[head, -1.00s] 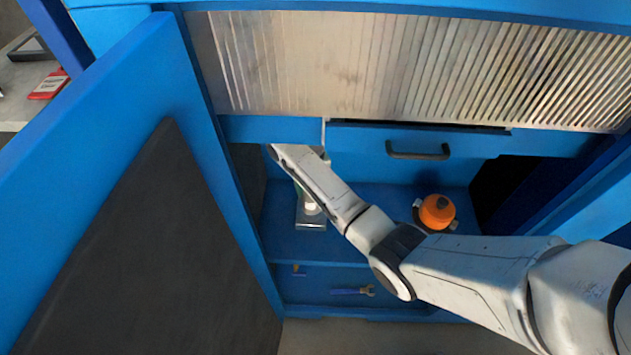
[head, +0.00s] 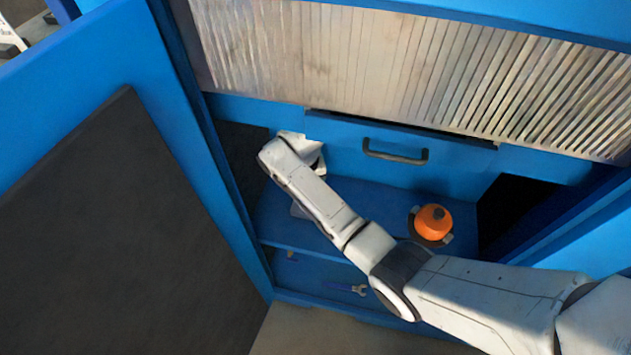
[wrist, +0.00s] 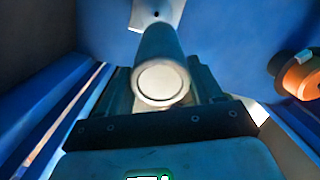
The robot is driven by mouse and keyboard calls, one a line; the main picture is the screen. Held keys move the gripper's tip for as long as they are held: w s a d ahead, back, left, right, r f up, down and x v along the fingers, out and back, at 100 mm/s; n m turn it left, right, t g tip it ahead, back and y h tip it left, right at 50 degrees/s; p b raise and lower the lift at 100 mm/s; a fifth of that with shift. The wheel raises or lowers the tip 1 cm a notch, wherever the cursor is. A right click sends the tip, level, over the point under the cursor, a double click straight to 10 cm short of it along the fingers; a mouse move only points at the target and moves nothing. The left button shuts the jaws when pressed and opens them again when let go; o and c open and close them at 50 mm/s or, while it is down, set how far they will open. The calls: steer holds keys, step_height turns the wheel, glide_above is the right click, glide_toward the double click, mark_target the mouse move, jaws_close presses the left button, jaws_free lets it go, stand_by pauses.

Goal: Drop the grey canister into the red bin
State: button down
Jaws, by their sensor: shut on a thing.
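The grey canister (wrist: 160,82) shows in the wrist view, its round pale end facing the camera. My gripper (wrist: 164,72) has a jaw on each side of it and is shut on it. In the head view my wrist hides the jaws and the canister at the left of the blue cabinet. I cannot tell whether the canister touches the shelf. The red bin is not in view.
An orange rounded object (head: 433,222) sits on the blue shelf (head: 375,200), right of my wrist. A drawer with a dark handle (head: 395,152) is above. A wrench (head: 348,288) lies lower down. The open door (head: 120,90) stands at left.

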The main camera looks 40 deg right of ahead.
steer(key=shift+s+a, duration=0.5)
steer(key=s+a+f+t+h+p, duration=0.2)
steer(key=s+a+h, duration=0.1)
steer(key=s+a, duration=1.8)
steer(key=a, duration=0.3)
steer(key=shift+s+f, duration=0.25)
steer(key=shift+f, duration=0.1)
steer(key=shift+s, duration=0.1)
stand_by(0.6)
